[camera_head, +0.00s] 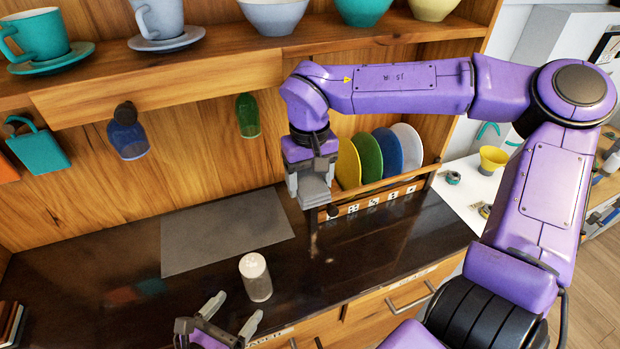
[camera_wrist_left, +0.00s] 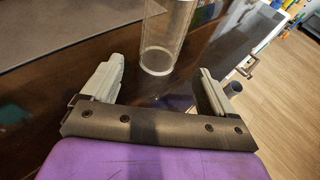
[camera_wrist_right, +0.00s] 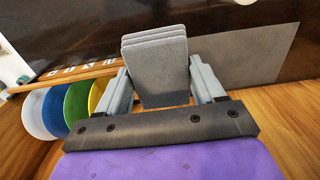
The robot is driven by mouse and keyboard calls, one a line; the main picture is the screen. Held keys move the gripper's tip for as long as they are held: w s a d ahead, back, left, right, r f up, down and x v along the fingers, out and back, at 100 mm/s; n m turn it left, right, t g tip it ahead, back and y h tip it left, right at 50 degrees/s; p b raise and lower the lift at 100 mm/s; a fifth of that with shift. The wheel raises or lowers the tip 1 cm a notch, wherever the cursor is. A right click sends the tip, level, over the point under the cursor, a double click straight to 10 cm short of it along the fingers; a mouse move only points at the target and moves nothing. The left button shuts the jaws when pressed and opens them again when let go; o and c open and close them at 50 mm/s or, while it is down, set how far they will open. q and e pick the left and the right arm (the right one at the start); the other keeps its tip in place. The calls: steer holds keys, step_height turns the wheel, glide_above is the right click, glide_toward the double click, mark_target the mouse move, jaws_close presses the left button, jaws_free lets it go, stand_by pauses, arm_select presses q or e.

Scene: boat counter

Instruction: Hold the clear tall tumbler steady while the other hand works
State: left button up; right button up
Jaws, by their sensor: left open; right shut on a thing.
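The clear tall tumbler (camera_head: 257,283) stands upright on the dark counter, near its front edge, with a whitish top. In the left wrist view the tumbler (camera_wrist_left: 168,30) shows as a clear cylinder just beyond my fingertips. My left gripper (camera_head: 232,313) is open and empty, its two fingers apart and pointing at the tumbler; I see no contact. My right gripper (camera_head: 312,190) is shut on a grey layered block (camera_wrist_right: 158,70), held fingers-down above the counter in front of the plate rack. The block's far side is hidden.
A flat grey mat (camera_head: 225,232) lies on the counter left of my right gripper. A rack (camera_head: 375,203) holds several coloured plates behind it.

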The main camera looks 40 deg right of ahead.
mark_target(251, 293)
arm_select(q)
steer(key=x, duration=0.8)
steer(key=shift+d+f, duration=0.1)
steer(key=shift+d, duration=0.15)
steer(key=c, duration=1)
